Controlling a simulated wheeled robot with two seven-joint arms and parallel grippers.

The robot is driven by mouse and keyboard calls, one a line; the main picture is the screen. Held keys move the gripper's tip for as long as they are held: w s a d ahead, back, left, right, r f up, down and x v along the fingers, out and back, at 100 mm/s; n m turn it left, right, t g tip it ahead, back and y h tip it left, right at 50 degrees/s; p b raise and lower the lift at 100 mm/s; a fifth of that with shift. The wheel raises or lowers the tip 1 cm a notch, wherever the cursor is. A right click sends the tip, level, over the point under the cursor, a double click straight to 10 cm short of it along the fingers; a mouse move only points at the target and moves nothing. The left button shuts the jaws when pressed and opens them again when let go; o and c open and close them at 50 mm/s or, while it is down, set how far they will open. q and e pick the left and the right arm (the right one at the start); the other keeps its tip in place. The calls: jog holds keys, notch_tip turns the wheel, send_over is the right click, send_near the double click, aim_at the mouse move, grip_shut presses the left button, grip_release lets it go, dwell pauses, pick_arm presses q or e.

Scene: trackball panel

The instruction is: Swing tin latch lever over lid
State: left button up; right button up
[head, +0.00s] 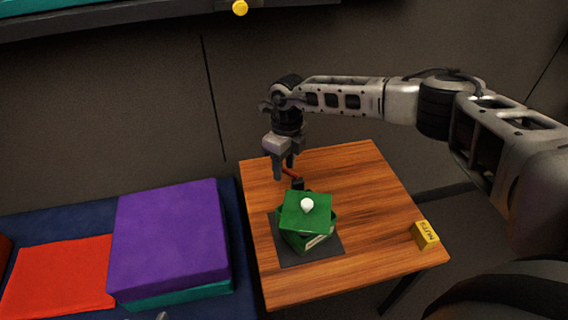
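A green tin (306,241) with a green lid (296,222) and a white knob (307,205) stands on a dark mat on the wooden table. The lid sits turned relative to the tin's body. A red latch lever (293,173) shows at a dark post (297,184) behind the tin, pointing away from the lid. My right gripper (284,175) points down at the lever's far end, behind and left of the tin. Its fingers partly overlap in this view, so I cannot tell whether they touch or grip the lever. My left gripper is not recognisable in view.
The wooden table (363,185) is clear to the right of the tin, except for a yellow labelled block (425,235) near the right edge. A purple block (168,240) and a red cloth-like piece (60,280) lie on a blue surface at the left.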

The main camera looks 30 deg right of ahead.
jog(key=c, duration=0.8)
grip_shut()
jog(key=shift+w+r, duration=0.1)
jog(key=shift+r, duration=0.05)
